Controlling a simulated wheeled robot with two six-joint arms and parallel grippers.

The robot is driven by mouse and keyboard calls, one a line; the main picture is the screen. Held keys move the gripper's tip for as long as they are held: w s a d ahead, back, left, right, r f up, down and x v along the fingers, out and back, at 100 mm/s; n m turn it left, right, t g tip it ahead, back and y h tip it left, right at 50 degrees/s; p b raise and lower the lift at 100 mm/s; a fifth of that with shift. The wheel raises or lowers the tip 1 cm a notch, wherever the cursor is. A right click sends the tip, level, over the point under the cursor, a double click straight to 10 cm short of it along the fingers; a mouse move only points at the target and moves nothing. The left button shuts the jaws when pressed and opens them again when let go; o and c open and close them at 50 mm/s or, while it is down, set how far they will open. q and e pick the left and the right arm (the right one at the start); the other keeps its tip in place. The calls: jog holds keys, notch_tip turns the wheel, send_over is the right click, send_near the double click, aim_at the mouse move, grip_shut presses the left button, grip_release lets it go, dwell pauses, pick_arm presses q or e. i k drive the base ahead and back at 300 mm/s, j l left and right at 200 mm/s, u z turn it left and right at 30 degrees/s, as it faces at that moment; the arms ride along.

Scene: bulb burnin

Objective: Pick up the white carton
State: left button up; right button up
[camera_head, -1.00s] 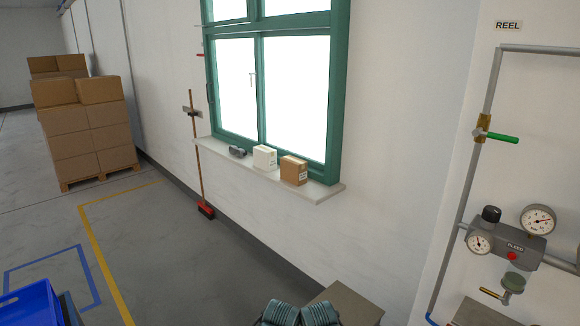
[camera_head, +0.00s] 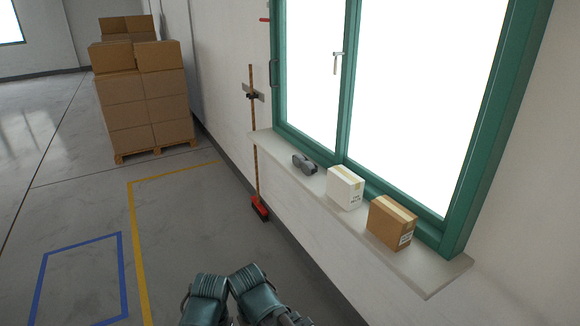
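The white carton (camera_head: 345,187) stands upright on the window sill (camera_head: 427,279), with a tan tape strip over its top and small dark print on its side. It sits between a brown carton (camera_head: 391,222) on its right and a small grey object (camera_head: 304,164) on its left. It is apart from both. Ribbed dark parts of my own arms show at the bottom edge, well below and in front of the sill. No gripper fingers show, and nothing of mine touches the carton.
The green window frame (camera_head: 483,140) rises behind the sill. A broom with a red head (camera_head: 260,208) leans on the wall left of the sill. Stacked boxes (camera_head: 145,100) stand on a pallet farther back. Open floor with yellow and blue lines lies at left.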

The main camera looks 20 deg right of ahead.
aim_at(346, 187)
jog(key=i+l+u, duration=0.1)
jog(key=i+u, duration=0.15)
jog(key=i, duration=1.4)
jog(key=i+u, duration=1.55)
jog(key=z, duration=3.8)
